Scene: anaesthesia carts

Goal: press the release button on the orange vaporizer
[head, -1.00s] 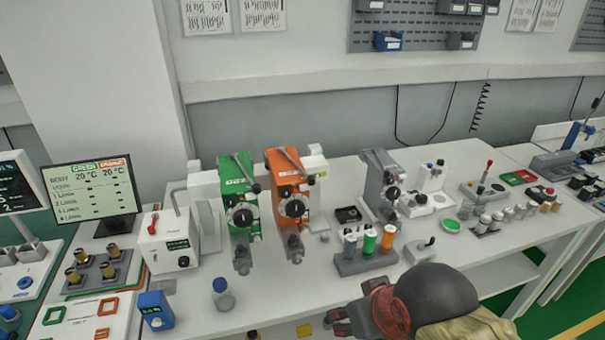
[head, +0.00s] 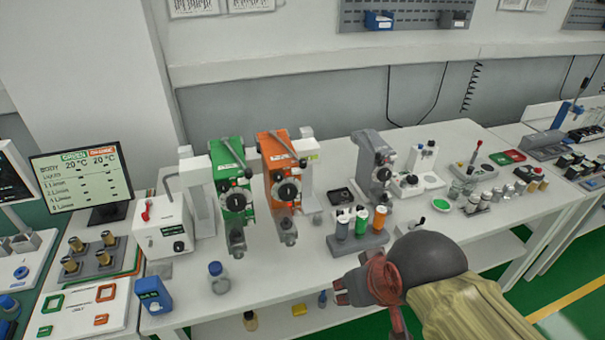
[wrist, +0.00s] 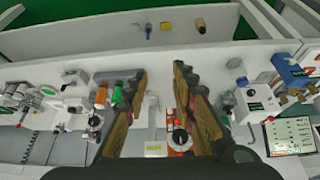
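The orange vaporizer (head: 274,150) stands upright on the white bench, right beside the green vaporizer (head: 228,160). In the wrist view my gripper (wrist: 160,75) is open and empty. Part of the orange vaporizer (wrist: 173,131) shows between its fingers, partly hidden by one finger.
A rack of colored bottles (head: 357,244) stands between my gripper and the grey vaporizer (head: 370,150). A blue-capped bottle (head: 219,285) and a blue box (head: 153,296) stand near the front edge. The bench before the orange vaporizer is mostly clear.

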